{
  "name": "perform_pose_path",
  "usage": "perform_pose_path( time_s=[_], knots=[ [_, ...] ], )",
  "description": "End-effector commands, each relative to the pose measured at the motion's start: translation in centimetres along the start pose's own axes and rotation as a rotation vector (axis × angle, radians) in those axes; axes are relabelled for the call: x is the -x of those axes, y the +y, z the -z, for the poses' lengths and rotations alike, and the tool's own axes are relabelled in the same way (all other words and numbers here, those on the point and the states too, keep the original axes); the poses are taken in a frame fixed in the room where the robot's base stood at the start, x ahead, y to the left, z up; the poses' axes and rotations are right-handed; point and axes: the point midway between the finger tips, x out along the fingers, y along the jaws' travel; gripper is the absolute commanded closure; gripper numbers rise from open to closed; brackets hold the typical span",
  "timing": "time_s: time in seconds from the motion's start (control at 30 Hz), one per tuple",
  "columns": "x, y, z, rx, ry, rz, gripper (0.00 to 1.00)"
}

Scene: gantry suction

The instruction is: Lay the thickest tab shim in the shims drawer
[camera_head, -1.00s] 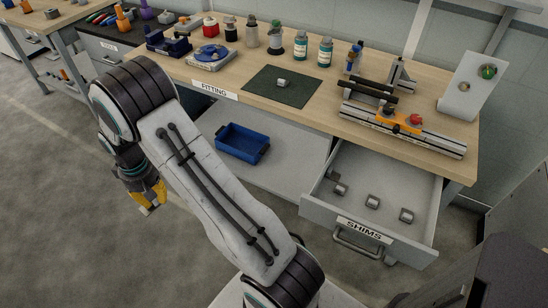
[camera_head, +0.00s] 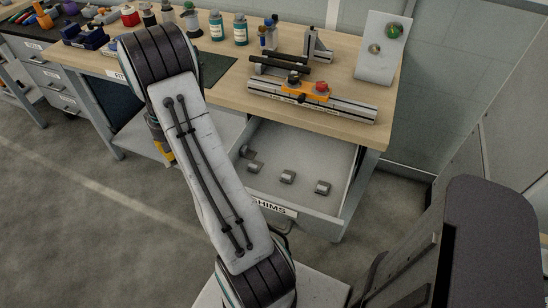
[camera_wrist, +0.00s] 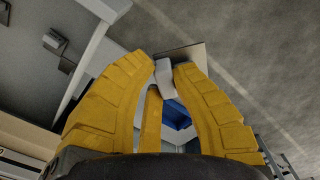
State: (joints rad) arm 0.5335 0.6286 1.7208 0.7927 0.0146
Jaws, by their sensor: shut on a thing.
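The shims drawer (camera_head: 332,207) is open at the right end of the bench, with a light inside. Several small grey tab shims, one of them near the middle (camera_head: 287,176), lie apart on its floor. My gripper (camera_head: 166,152) shows mostly hidden behind my arm, left of the drawer. In the wrist view its yellow fingers (camera_wrist: 164,75) are shut on a pale grey tab shim (camera_wrist: 166,84). The held shim is partly covered by the fingers, so its thickness is hard to judge. The drawer also shows at the upper left of the wrist view.
The bench top (camera_head: 225,97) stands above the drawer, carrying a rail fixture (camera_head: 312,100) and an upright panel (camera_head: 383,48). A blue bin (camera_wrist: 178,115) shows behind the fingers in the wrist view. Bare drawer floor (camera_head: 310,150) lies behind the shims.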

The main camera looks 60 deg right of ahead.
Motion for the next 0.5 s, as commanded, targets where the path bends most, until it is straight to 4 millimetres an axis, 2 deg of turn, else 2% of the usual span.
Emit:
perform_pose_path(
  time_s=[0.03,0.27,0.37,0.5],
  knots=[
    [-0.6,2.5,-0.1,-0.063,0.002,0.0,1.0],
    [-1.0,12.8,-2.3,-0.348,0.003,0.0,1.0],
    [-1.2,17.1,-4.3,-0.491,0.003,0.0,1.0],
    [-1.5,22.4,-8.0,-0.71,0.002,0.0,1.0]
  ],
)
